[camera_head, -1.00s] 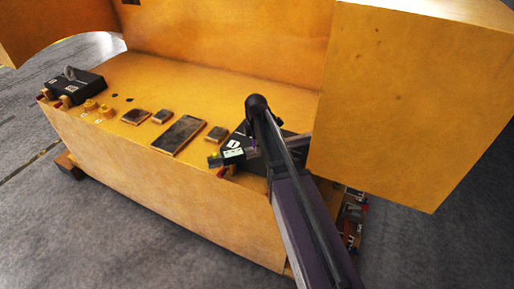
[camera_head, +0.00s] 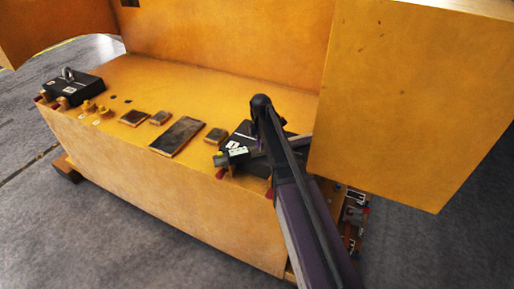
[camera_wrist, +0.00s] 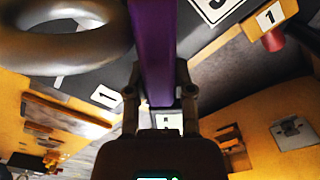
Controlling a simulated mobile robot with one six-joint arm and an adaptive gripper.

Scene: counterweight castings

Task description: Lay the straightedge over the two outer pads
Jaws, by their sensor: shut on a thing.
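A long purple bar (camera_wrist: 153,45), which I take for the straightedge, sits between the fingers of my gripper (camera_wrist: 158,95) in the wrist view and runs up out of that picture. My gripper is shut on it. In the head view my arm comes down at the right end of the yellow ledge, over a dark casting (camera_head: 244,132) with a white label, and the bar is mostly hidden there. Dark-topped pads stand on the ledge: a square one (camera_head: 134,118), a small one (camera_head: 160,117), a long one (camera_head: 178,136) and another small one (camera_head: 215,135). Nothing lies across them.
A black casting with a lifting ring (camera_head: 70,74) stands at the ledge's left end, beside yellow knobs (camera_head: 88,106). A thick grey ring (camera_wrist: 60,45) is close in the wrist view. A large yellow block (camera_head: 415,100) overhangs at right. A yellow wall rises behind.

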